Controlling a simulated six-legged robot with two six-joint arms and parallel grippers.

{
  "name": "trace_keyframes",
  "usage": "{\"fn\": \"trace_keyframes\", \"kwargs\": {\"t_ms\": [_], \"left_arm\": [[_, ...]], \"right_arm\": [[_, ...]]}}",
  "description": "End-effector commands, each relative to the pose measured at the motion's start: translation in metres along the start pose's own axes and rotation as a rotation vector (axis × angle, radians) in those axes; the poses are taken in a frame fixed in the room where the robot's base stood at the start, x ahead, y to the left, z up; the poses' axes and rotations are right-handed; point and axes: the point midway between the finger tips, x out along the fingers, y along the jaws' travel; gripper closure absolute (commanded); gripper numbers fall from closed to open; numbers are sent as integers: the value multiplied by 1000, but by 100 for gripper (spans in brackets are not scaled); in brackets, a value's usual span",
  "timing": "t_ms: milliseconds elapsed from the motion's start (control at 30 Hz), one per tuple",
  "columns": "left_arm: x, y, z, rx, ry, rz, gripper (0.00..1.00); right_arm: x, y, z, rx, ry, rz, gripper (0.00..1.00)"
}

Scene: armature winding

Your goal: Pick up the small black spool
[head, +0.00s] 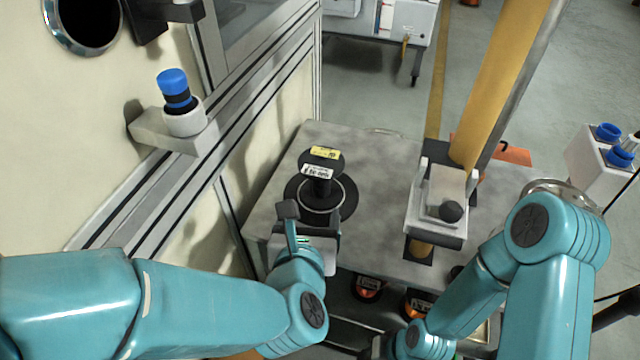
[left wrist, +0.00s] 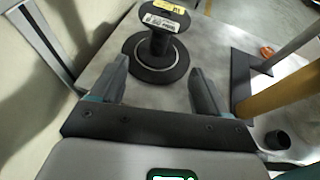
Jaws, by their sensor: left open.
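The small black spool (head: 319,189) stands upright on the grey table (head: 385,165), with yellow and white labels on its top flange and a wide round black base. In the left wrist view the spool (left wrist: 160,47) stands just beyond my fingertips, centred slightly left between them. My left gripper (left wrist: 160,72) is open and empty, with one finger on each side of the near edge of the spool's base. In the head view my left gripper (head: 300,215) is at the near side of the spool, partly hidden by its own wrist. My right arm shows at the lower right; its fingers cannot be made out.
A yellow post (head: 500,85) with a white bracket and black knob (head: 451,211) rises right of the spool. A machine panel with a blue-capped fitting (head: 176,95) stands at left. Orange-and-black spools (head: 368,287) sit below the table's front edge. Table surface between spool and post is clear.

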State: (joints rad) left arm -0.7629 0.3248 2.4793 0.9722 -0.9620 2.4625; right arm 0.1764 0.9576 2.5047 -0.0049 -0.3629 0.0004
Motion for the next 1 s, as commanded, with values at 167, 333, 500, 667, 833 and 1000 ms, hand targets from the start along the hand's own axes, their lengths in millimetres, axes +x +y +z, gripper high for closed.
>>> {"fn": "trace_keyframes", "kwargs": {"t_ms": [167,333,500,667,833,1000], "left_arm": [[28,-2,-2,4,2,-1,24],[69,-2,-2,3,3,-3,24],[99,-2,-1,4,1,-6,24],[111,-1,-1,4,0,-8,24],[138,-1,-1,4,2,-7,24],[159,-1,-1,4,0,-8,24]], "right_arm": [[2,1,0,0,0,0,57],[1,0,0,0,0,0,57],[-1,0,0,0,0,0,57],[-1,0,0,0,0,0,57],[-3,-1,0,0,0,0,57],[-4,-2,0,0,0,0,57]]}}
